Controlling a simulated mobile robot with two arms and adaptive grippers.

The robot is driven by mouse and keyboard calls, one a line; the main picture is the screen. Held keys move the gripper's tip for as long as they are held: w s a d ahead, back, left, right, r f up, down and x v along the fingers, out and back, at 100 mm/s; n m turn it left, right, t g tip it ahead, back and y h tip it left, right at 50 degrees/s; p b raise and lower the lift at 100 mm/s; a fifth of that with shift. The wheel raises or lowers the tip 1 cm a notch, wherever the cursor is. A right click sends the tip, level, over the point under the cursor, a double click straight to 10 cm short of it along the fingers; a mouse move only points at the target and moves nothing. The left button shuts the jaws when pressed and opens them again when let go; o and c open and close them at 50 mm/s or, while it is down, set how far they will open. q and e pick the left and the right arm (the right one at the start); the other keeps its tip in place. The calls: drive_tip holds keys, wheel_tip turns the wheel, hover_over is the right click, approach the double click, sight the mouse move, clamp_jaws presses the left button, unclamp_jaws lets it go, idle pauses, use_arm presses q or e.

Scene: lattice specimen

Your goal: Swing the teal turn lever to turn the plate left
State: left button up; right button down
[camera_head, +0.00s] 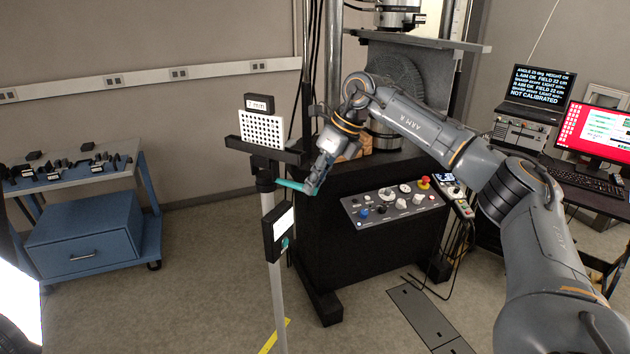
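The teal turn lever (291,184) sticks out to the right from the top of a pole stand, below the plate. The white plate (261,129) carries a grid of dark dots and stands upright on a dark bracket, with a "7 mm" label above it. My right gripper (314,186) points down at the lever's outer end, and its fingertips overlap the lever in the picture. At this size I cannot tell whether the fingers are closed on it. My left gripper is out of view.
The stand's pole (276,300) carries a dark box (270,245) with a white face. A black machine base with a control panel (393,204) stands close behind my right gripper. A blue cart (85,235) is at the left, with open floor between.

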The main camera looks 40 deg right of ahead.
drive_tip(key=shift+s+a+f+m+b, duration=0.15)
drive_tip(key=shift+s+a+m+b, duration=0.05)
drive_tip(key=shift+a+m+b, duration=0.25)
drive_tip(key=shift+s+a+m+t+h+b, duration=0.25)
drive_tip(key=shift+a+m+b, duration=0.1)
drive_tip(key=shift+a+m, duration=0.35)
drive_tip(key=shift+s+a+m+t+h+b, duration=0.2)
drive_tip(key=shift+a+m+t+h+b, duration=0.1)
drive_tip(key=shift+a+m, duration=0.35)
drive_tip(key=shift+a, duration=0.15)
drive_tip(key=shift+a, duration=0.25)
drive_tip(key=c, duration=1.3)
unclamp_jaws()
drive_tip(key=shift+o, duration=0.2)
drive_tip(key=shift+r, duration=0.2)
